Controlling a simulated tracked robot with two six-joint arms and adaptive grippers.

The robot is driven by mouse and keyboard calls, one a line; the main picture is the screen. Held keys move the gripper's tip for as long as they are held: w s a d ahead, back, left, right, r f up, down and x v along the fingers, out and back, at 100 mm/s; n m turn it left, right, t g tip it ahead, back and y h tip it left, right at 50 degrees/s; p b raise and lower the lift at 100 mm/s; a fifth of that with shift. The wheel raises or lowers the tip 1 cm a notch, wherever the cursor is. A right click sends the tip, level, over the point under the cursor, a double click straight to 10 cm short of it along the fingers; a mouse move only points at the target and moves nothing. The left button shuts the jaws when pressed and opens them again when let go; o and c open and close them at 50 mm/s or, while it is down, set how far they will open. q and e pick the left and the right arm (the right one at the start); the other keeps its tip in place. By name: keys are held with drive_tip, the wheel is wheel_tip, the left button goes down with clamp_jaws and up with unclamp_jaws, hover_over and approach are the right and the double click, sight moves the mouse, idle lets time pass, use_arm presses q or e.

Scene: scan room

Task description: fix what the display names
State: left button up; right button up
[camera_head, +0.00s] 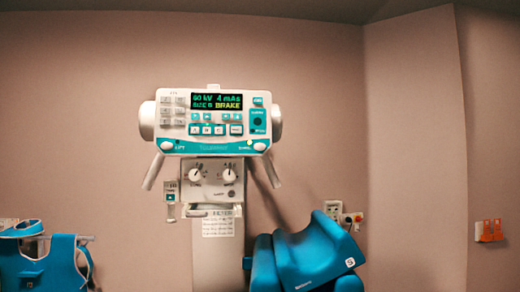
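The display (216,101) is a dark screen on the white and teal control head (213,122). Its top line reads about "60 kV 4 mAs" in green. Its lower line shows "SIZE" with an unclear character in green, then "BRAKE" in yellow. Buttons surround the display. Grey handles (153,171) slant down on both sides. Below is a white box with two round knobs (229,175), a small labelled unit (170,200) at its left, and a paper label (218,223) headed "FILTER". I cannot tell which part is the brake. Neither gripper is in view.
A blue padded piece (315,252) stands at bottom centre right, beside the column (218,262). A blue apron (52,265) hangs at lower left. Wall sockets (334,210) and an orange item (489,230) are on the wall at right. The floor is out of view.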

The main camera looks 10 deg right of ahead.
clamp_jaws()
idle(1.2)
